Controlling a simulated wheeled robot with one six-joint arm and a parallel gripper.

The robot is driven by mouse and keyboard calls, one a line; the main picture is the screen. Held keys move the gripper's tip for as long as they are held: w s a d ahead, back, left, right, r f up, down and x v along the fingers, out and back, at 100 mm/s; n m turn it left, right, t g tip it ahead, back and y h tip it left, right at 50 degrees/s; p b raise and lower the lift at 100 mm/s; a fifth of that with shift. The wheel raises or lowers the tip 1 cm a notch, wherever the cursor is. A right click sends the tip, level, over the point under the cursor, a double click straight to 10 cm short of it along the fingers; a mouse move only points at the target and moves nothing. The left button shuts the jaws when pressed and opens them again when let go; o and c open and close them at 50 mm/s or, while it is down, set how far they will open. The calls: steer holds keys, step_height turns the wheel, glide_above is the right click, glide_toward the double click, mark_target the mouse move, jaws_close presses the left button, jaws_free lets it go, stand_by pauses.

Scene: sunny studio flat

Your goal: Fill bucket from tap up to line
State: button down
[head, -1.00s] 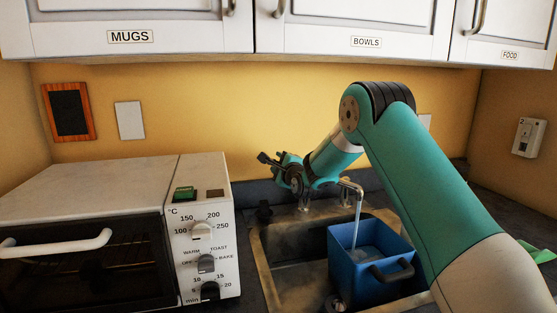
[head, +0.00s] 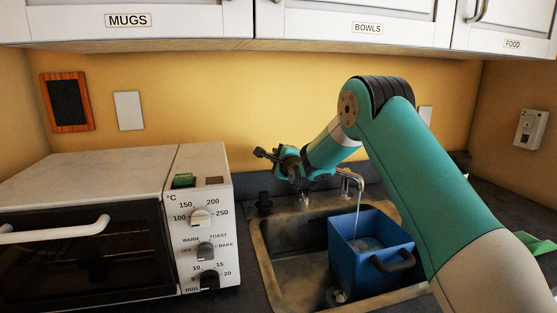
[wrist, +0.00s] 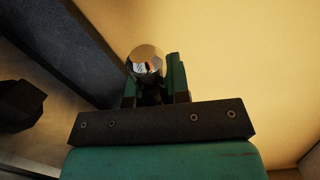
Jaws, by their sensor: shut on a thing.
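The blue bucket (head: 345,262) stands upright in the sink, its dark handle (head: 393,261) toward me. A thin stream of water (head: 358,208) falls from the chrome tap spout (head: 350,180) into it. Some water (head: 364,244) shows inside, below the rim. I cannot make out a fill line. My gripper (head: 298,180) is at the tap's left side, above the back edge of the sink. In the wrist view its green fingers (wrist: 154,88) are shut on a round chrome tap knob (wrist: 145,62). Their contact is partly hidden.
The metal sink (head: 290,262) has free room left of the bucket. A toaster oven (head: 205,225) stands close on the left. White cupboards (head: 330,25) hang above my arm. A green item (head: 535,245) lies on the counter at the right.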

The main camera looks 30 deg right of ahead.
steer(key=shift+f+n, duration=0.35)
steer(key=shift+n, duration=0.05)
steer(key=c, duration=1.1)
jaws_free()
steer(key=s+a+b, duration=0.1)
steer(key=s+b, duration=0.3)
steer(key=s, duration=1.3)
steer(key=shift+s+a+r+b, duration=0.2)
steer(key=shift+a+b, duration=0.05)
steer(key=shift+b, duration=0.1)
